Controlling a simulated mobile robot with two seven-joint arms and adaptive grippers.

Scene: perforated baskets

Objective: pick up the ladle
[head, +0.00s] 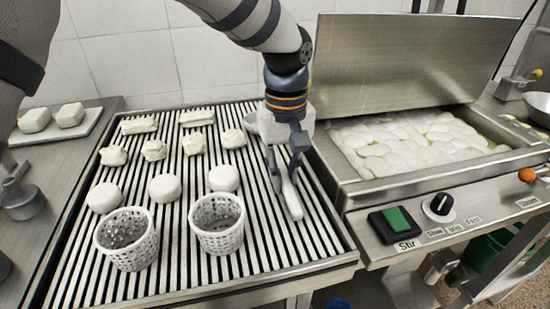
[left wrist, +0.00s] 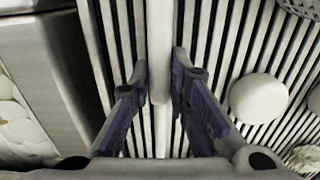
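The white ladle (head: 291,203) lies on the slatted metal rack, its handle pointing toward the front and its bowl end at the back, partly hidden by my arm. My left gripper (head: 286,177) points down over the handle, with one finger on each side. In the left wrist view, the ladle handle (left wrist: 160,50) runs between the purple-padded fingers of the left gripper (left wrist: 160,75). The fingers stand apart with narrow gaps beside the handle, so it looks open. Whether the handle is fully at fingertip depth is unclear. My right gripper is not in view.
Two perforated baskets (head: 217,224) (head: 127,238) stand at the rack's front. Several white cheese rounds and lumps (head: 165,188) lie left of the ladle. A steel vat (head: 345,170) with a raised lid (head: 410,60) stands close on the right.

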